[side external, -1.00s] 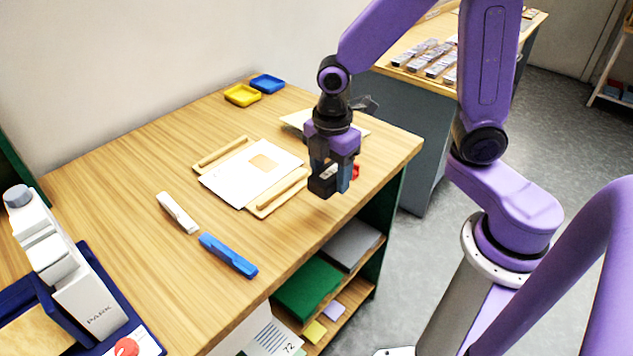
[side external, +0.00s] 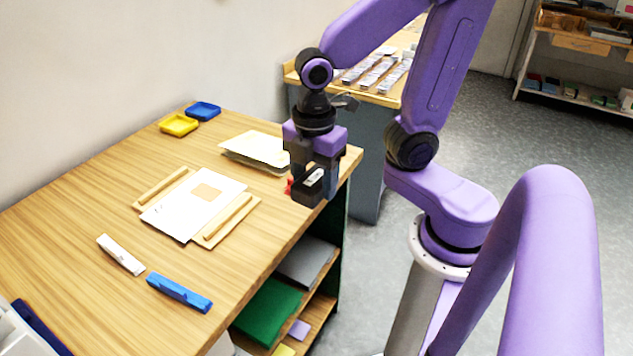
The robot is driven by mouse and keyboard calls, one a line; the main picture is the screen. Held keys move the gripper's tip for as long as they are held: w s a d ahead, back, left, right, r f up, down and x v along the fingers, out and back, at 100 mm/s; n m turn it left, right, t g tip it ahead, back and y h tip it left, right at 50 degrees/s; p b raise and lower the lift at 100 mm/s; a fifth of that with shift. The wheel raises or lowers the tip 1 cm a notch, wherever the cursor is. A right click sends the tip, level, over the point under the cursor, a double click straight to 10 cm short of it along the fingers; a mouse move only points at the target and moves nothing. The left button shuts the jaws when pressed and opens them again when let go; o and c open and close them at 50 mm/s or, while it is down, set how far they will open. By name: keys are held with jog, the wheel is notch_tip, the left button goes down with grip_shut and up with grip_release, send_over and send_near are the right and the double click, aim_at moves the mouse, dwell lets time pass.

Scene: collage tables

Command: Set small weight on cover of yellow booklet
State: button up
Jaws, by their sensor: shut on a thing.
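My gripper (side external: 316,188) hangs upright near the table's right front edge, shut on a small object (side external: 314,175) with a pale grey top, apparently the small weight. The dark fingers hide most of it. A pale yellow booklet or stack of sheets (side external: 256,148) lies on the table at the back right, to the left of and behind my gripper in the picture. Its right end is partly hidden by the gripper. I cannot tell how high the gripper is above the table.
A white sheet (side external: 170,216) with a tan patch lies between wooden strips (side external: 232,218). A white stapler-like tool (side external: 120,254) and a blue one (side external: 179,292) lie nearer. Yellow (side external: 178,125) and blue (side external: 204,111) trays stand at the back. A red thing (side external: 289,187) shows beside the gripper.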

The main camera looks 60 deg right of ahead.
jog(key=w+m, duration=0.2)
jog(key=w, duration=0.6)
jog(key=m, duration=0.6)
send_near(259, 150)
jog(key=shift+a, duration=0.15)
jog(key=shift+w+d+f, duration=0.1)
jog(key=shift+d+f, duration=0.1)
jog(key=shift+f, duration=1.85)
jog(key=shift+f, duration=2.2)
jog(key=o, duration=1.5)
